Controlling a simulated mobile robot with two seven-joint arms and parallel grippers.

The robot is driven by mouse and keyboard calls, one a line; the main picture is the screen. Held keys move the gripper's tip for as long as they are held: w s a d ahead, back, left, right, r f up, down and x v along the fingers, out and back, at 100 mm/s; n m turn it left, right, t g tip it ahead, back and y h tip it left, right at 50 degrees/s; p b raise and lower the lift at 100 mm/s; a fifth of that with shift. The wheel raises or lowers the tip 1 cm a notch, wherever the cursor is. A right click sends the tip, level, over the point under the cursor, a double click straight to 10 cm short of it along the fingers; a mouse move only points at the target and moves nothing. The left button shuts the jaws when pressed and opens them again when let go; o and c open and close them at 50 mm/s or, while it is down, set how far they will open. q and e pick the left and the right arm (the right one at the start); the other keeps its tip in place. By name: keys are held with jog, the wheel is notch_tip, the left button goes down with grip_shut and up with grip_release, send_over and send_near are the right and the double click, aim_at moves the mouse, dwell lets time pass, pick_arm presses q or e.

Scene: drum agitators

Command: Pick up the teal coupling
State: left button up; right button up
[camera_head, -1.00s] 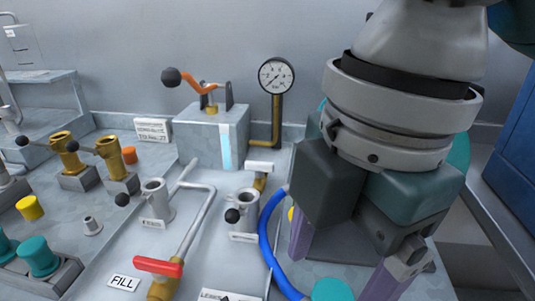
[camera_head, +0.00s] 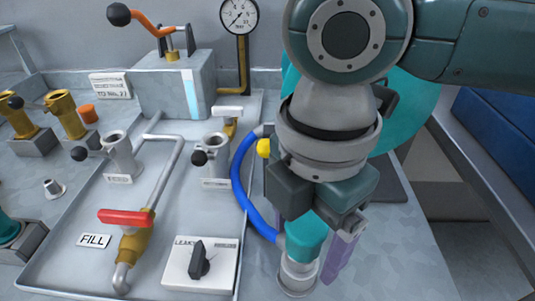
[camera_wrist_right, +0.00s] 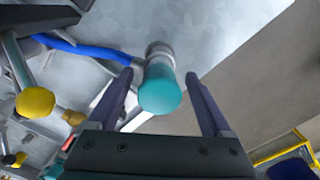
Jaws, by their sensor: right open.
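The teal coupling (camera_head: 306,238) is a rounded teal cap on a grey metal cylinder (camera_head: 298,277), at the lower middle of the head view. A blue hose (camera_head: 240,185) curves close beside it. In the right wrist view the coupling (camera_wrist_right: 160,90) shows between the two purple fingers. My right gripper (camera_head: 312,252) is open and points down at the coupling, a finger to either side. I cannot tell whether either finger touches it. Its left finger is mostly hidden in the head view. My left gripper is not in view.
A red-handled valve (camera_head: 125,217), a white box with a black knob (camera_head: 200,265) and a metal cup with a black ball (camera_head: 215,155) stand left of the hose. A yellow knob (camera_wrist_right: 36,102) is near the hose. The bench right of the coupling looks clear.

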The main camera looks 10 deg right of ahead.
grip_shut()
dwell(0.7)
